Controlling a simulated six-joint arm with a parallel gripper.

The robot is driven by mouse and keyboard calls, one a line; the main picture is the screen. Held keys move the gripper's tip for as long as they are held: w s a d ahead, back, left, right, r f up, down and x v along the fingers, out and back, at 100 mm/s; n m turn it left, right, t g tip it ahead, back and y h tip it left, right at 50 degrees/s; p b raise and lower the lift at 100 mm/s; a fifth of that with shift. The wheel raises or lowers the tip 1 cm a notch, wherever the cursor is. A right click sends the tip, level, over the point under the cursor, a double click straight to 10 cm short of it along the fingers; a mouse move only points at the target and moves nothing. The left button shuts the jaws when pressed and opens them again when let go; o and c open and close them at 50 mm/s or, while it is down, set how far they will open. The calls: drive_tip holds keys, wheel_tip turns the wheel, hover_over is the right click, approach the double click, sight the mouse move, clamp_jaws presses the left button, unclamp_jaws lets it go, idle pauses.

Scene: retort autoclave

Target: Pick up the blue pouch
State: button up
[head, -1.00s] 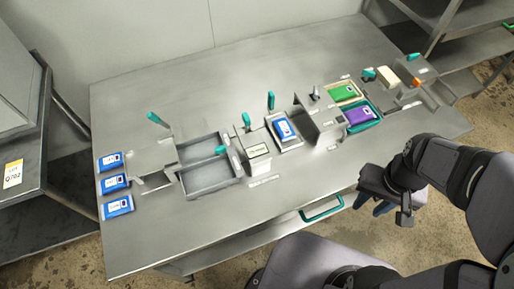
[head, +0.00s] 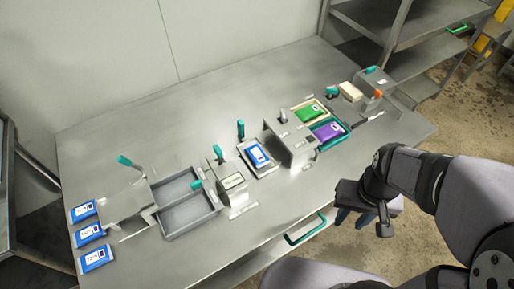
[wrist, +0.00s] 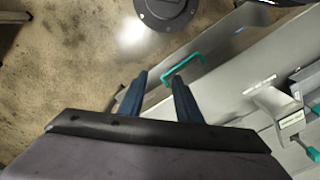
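Several blue pouches with white labels are in the head view. Three lie in a column at the table's left end: the back one (head: 83,211), the middle one (head: 91,232) and the front one (head: 96,257). Another blue pouch (head: 257,155) lies on a small framed stand near the table's middle. My gripper (head: 351,217) is beyond the table's front edge at the right, away from all the pouches. In the wrist view my gripper (wrist: 158,98) has its two blue fingers apart with nothing between them. No pouch shows there.
A grey two-part tray (head: 190,215) stands right of the left pouches. A green pouch (head: 311,112) and a purple pouch (head: 327,132) lie right of an upright metal divider (head: 288,145). A teal handle (head: 306,230) juts from the front edge. The table's back is clear.

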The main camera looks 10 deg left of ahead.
drive_tip(key=shift+o, duration=0.4)
drive_tip(key=o, duration=0.7)
